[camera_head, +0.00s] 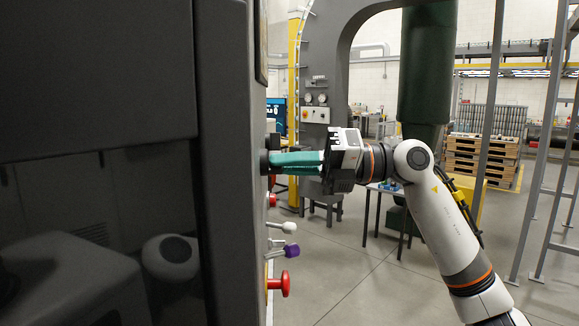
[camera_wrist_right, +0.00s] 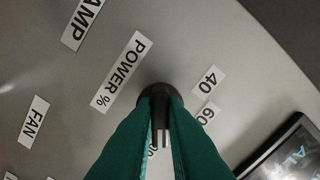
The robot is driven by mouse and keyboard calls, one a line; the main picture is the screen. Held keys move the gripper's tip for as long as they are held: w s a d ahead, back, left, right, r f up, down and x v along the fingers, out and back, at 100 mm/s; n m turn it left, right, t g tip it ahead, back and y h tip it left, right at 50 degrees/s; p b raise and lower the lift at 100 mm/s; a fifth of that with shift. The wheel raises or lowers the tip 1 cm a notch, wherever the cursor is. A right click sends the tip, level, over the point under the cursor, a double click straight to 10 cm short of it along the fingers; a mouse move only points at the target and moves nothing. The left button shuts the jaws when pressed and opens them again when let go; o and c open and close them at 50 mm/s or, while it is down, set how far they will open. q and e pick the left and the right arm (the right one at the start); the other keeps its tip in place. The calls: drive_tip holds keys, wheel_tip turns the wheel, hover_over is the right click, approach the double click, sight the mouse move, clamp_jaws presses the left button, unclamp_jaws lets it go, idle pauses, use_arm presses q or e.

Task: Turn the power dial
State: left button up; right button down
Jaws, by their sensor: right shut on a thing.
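The power dial is a dark round knob (camera_wrist_right: 160,97) on a grey panel, under a label (camera_wrist_right: 122,72) reading "POWER %". In the head view the dial (camera_head: 264,161) sticks out from the panel side, seen edge-on. My right gripper (camera_wrist_right: 160,125) has its two green fingers closed on the dial from the right. In the head view the right gripper (camera_head: 275,161) reaches level to the dial. The number labels 40 (camera_wrist_right: 208,81) and 60 (camera_wrist_right: 208,113) show beside the dial; others are partly hidden by the fingers. My left gripper is not in view.
Below the dial, the panel carries a red knob (camera_head: 271,200), a white lever (camera_head: 287,227), a purple-tipped lever (camera_head: 293,251) and a red button (camera_head: 280,283). A dark machine body (camera_head: 100,160) fills the left. A dark-framed screen (camera_wrist_right: 290,152) is near the dial. Open floor lies right.

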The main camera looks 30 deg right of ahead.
drive_tip(key=shift+w+f+n+b, duration=0.1)
drive_tip(key=shift+n+b, duration=1.15)
drive_tip(key=shift+n, duration=1.95)
drive_tip(key=c, duration=1.5)
unclamp_jaws()
drive_tip(key=shift+d, duration=0.1)
